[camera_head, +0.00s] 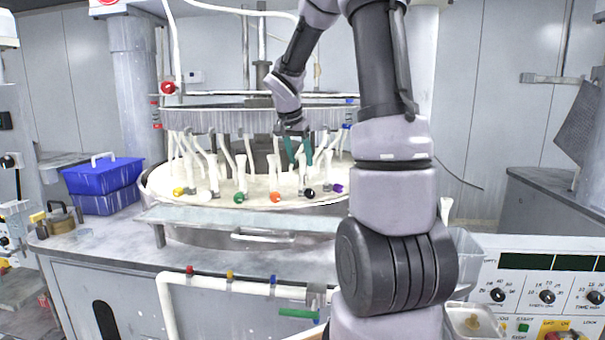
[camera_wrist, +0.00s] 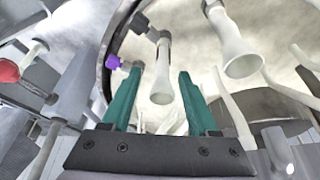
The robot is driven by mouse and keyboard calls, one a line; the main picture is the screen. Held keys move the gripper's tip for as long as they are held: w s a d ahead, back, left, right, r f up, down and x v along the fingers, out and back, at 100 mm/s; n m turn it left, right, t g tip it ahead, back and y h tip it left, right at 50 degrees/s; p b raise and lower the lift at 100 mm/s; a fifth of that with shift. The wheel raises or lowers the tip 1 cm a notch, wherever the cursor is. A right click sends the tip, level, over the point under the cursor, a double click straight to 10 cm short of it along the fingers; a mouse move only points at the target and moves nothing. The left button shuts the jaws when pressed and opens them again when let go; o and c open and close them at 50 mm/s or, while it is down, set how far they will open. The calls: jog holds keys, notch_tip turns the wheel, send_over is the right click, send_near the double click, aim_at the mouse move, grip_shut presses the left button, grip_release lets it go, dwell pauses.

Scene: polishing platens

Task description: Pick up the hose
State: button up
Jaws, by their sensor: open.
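Several white hoses with flared ends stand around the round polishing platen (camera_head: 215,206). In the wrist view one white hose (camera_wrist: 162,88) with a flared end and a dark fitting shows between the two teal fingers, with space on both sides; I cannot tell its depth relative to the fingertips. A second, larger flared white hose (camera_wrist: 238,58) is to the right of the fingers. My gripper (camera_head: 299,156) is open and empty, pointing down over the right part of the platen among the hoses. It also shows in the wrist view (camera_wrist: 160,72).
Coloured knobs line the platen's front rim, including an orange one (camera_head: 275,197) and a purple one (camera_head: 338,187); the purple knob is left of the fingers in the wrist view (camera_wrist: 113,62). Blue bins (camera_head: 103,182) stand left. A control panel (camera_head: 540,280) is at right.

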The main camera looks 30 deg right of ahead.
aim_at(301, 164)
jog(key=x, duration=0.5)
jog(key=shift+w+f, duration=0.3)
grip_shut()
